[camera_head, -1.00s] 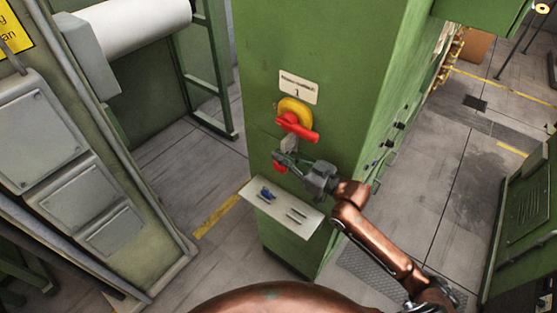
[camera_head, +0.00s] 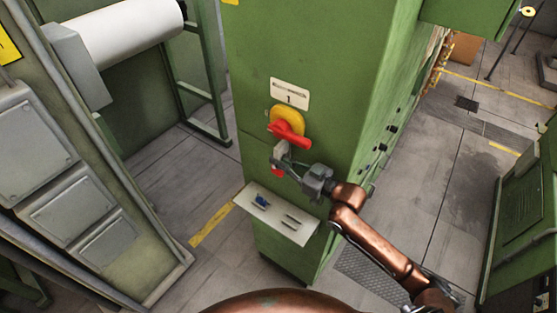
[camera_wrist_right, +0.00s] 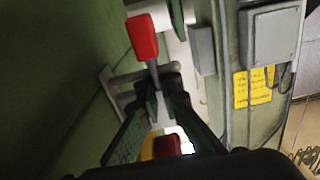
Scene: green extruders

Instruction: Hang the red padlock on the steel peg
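The red padlock (camera_head: 278,171) hangs body down from my right gripper (camera_head: 275,162), just below a small grey plate (camera_head: 281,150) on the green cabinet. In the right wrist view the padlock (camera_wrist_right: 142,37) shows at the top, with its grey shank running down between the fingertips of the right gripper (camera_wrist_right: 160,88). The fingers look shut on it. A grey bracket (camera_wrist_right: 112,88) on the cabinet wall shows beside the fingers. The steel peg cannot be made out clearly; the fingers partly cover that area. My left gripper is out of view.
A red rotary handle (camera_head: 290,134) on a yellow disc sits just above the gripper. A pale shelf (camera_head: 295,233) below carries a blue object (camera_head: 261,201). A grey slanted console (camera_head: 85,215) stands at left. Free floor lies between it and the cabinet.

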